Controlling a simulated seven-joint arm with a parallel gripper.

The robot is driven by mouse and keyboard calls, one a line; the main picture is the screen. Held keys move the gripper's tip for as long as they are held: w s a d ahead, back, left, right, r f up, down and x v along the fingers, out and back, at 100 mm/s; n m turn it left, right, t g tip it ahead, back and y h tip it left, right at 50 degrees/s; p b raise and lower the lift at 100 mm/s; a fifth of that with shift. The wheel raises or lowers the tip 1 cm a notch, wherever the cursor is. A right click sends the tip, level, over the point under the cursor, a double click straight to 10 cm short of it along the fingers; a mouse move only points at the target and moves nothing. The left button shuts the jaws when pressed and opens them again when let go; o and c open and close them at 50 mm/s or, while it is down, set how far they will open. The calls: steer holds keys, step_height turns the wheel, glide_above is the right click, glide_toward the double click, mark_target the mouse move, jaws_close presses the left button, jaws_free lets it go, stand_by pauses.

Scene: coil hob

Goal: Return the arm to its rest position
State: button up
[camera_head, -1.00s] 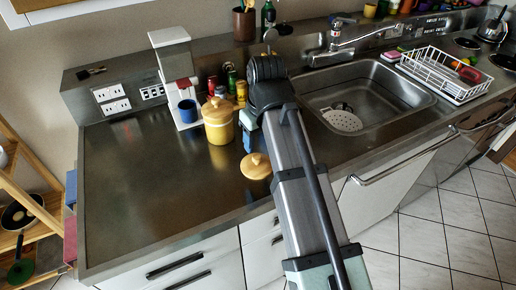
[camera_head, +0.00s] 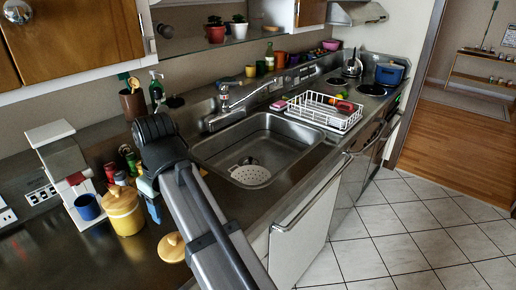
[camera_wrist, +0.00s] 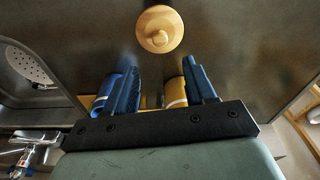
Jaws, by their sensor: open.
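My gripper (camera_head: 150,192) has blue fingers and hangs over the counter, just right of the yellow canister (camera_head: 123,210). In the wrist view the two blue fingers of my gripper (camera_wrist: 160,85) are apart, with nothing visibly held between them. Part of a yellow thing shows behind the right finger there. A round tan lid with a knob (camera_head: 172,247) lies on the counter in front of my gripper. The lid also shows in the wrist view (camera_wrist: 160,28), beyond the fingertips. My dark wrist and grey arm hide part of the counter.
A blue mug (camera_head: 88,207) sits at the white coffee machine (camera_head: 62,165). Several small jars stand behind the canister. The sink (camera_head: 265,140) with a strainer (camera_head: 250,175) is to the right, then a white dish rack (camera_head: 325,112). The floor (camera_head: 400,230) looks clear.

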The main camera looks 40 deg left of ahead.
steer(key=w+d+f+m+t+h, duration=0.2)
steer(key=w+d+f+m+t, duration=0.35)
steer(key=w+d+f, duration=0.85)
steer(key=w+d+f+m+g+h, duration=0.1)
steer(key=w+d+f+m+g, duration=0.1)
steer(key=w+d+f, duration=0.65)
steer(key=w+d+f+m+g+h, duration=0.2)
steer(key=w+d+f+m+g, duration=0.15)
steer(key=d+f, duration=1)
steer(key=s+d+f+m+g, duration=0.2)
steer(key=d+f, duration=0.7)
steer(key=s+d+f+m+g, duration=0.1)
steer(key=s+d+f, duration=0.1)
steer(key=d+f, duration=0.65)
steer(key=s+d+f+m+g+y, duration=0.1)
steer(key=s+d+f+m, duration=0.1)
steer(key=s+d+f, duration=0.3)
steer(key=s+d+f+m+g+y, duration=0.2)
steer(key=s+d+f, duration=0.4)
steer(key=s, duration=0.6)
steer(key=shift+d+f+m+g+y, duration=0.15)
steer(key=shift+d+m+g+y, duration=0.25)
steer(key=shift+m, duration=0.3)
